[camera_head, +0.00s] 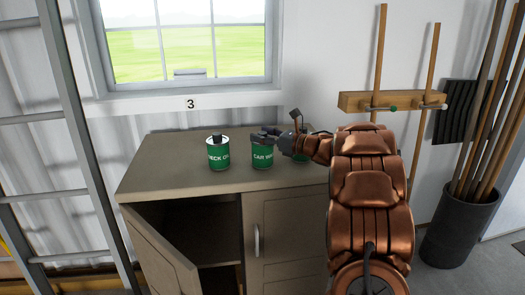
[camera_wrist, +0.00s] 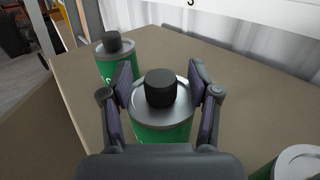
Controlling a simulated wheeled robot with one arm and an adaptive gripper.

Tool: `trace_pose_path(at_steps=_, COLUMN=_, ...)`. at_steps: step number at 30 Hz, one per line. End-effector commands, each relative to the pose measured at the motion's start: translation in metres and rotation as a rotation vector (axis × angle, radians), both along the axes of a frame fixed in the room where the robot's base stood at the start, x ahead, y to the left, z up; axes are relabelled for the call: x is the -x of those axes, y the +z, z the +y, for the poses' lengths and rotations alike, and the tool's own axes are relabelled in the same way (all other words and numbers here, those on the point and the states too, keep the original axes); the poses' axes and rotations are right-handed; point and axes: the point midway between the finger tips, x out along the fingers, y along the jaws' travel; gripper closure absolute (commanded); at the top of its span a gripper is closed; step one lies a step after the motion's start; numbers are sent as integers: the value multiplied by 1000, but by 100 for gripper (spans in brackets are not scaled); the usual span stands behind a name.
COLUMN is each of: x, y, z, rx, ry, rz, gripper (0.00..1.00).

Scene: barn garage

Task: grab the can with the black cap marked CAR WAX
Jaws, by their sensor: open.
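The green CAR WAX can (camera_head: 262,156) stands upright on the cabinet top, right of another green can. In the wrist view its black cap and silver top show, and the can (camera_wrist: 162,131) sits between my gripper's two fingers. My gripper (camera_head: 268,134) is open around the can's upper part, one finger on each side. Small gaps seem to show beside the rim; I cannot tell whether either finger touches it. Part of the can's top is hidden by the gripper in the head view.
A green can marked DECK (camera_head: 218,154), also black-capped, stands to the left; it shows in the wrist view (camera_wrist: 117,64).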

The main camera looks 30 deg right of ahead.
Motion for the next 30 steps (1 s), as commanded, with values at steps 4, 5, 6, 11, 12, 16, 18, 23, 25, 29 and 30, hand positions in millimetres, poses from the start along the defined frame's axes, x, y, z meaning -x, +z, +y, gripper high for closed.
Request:
trace_pose_path(at_steps=4, x=-1, y=0, z=0, rx=-1, ry=0, rz=0, gripper=39)
trace_pose_path(at_steps=5, x=-1, y=0, z=0, rx=-1, ry=0, rz=0, gripper=39)
trace_pose_path(at_steps=6, x=0, y=-1, z=0, rx=-1, ry=0, rz=0, gripper=39)
trace_pose_path(at_steps=11, x=0, y=-1, z=0, rx=0, ry=-1, rz=1, gripper=54)
trace_pose_path(at_steps=12, x=0, y=-1, z=0, rx=0, ry=-1, rz=1, gripper=58)
trace_pose_path(at_steps=16, x=0, y=-1, z=0, rx=-1, ry=-1, rz=2, gripper=72)
trace_pose_path(at_steps=18, x=0, y=-1, z=0, rx=-1, ry=-1, rz=2, gripper=79)
trace_pose_path(at_steps=23, x=0, y=-1, z=0, rx=-1, ry=-1, rz=2, gripper=96)
trace_pose_path(at_steps=25, x=0, y=-1, z=0, rx=-1, ry=-1, rz=2, gripper=100)
trace_pose_path(at_steps=29, x=0, y=-1, z=0, rx=-1, ry=-1, rz=2, gripper=100)
trace_pose_path(at_steps=30, x=0, y=-1, z=0, rx=-1, ry=-1, rz=2, gripper=100)
